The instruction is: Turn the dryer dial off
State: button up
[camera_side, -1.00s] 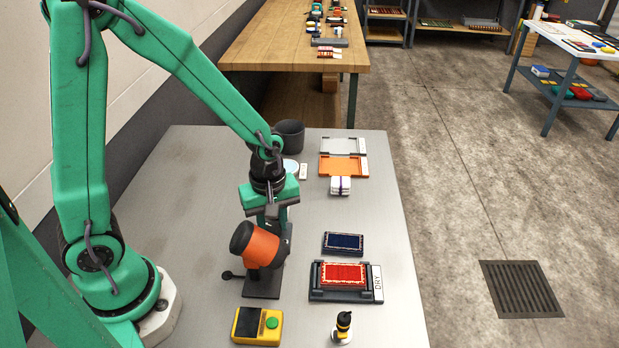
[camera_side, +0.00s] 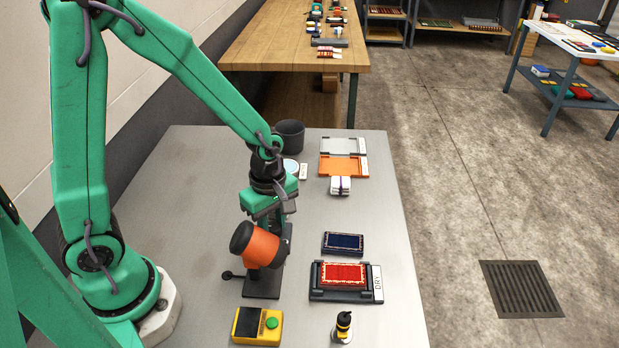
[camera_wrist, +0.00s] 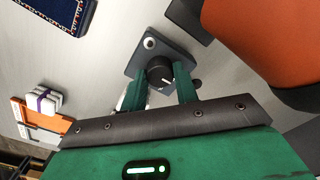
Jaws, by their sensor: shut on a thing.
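The dryer (camera_side: 262,247) has an orange barrel with a dark end and stands on a dark base on the steel table. Its orange body also shows at the right of the wrist view (camera_wrist: 265,35). The dial (camera_wrist: 159,73) is a round black knob with a white pointer line, on a dark grey box (camera_wrist: 140,58) with a pale round spot. The pointer slants toward the lower right in the wrist view. My gripper (camera_wrist: 160,80) is shut on the dial, one green finger on each side. In the side view my gripper (camera_side: 270,212) is behind the dryer, which hides the dial.
A red rug on a dark tray (camera_side: 375,285) marked DRY and a navy rug (camera_side: 343,242) lie to the right. A yellow box (camera_side: 257,326) with a green button and a small bottle (camera_side: 343,327) stand in front. A grey pot (camera_side: 290,135) stands behind my gripper.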

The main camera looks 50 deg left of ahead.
jog(key=o, duration=1)
jog(key=shift+c, duration=0.2)
jog(key=shift+r, duration=0.15)
jog(key=shift+r, duration=3.8)
jog(key=shift+r, duration=0.1)
jog(key=r+m, duration=0.1)
notch_tip(320, 180, up, 6)
jog(key=m+t, duration=0.3)
jog(key=m, duration=0.4)
send_over(271, 226)
jog(key=s+a, duration=0.1)
jog(key=s, duration=0.2)
jog(key=s+a+r+m+t, duration=0.2)
jog(key=s+r+m, duration=0.3)
jog(key=m, duration=0.5)
jog(key=shift+s+r+t, duration=0.2)
jog(key=shift+r+t, duration=0.1)
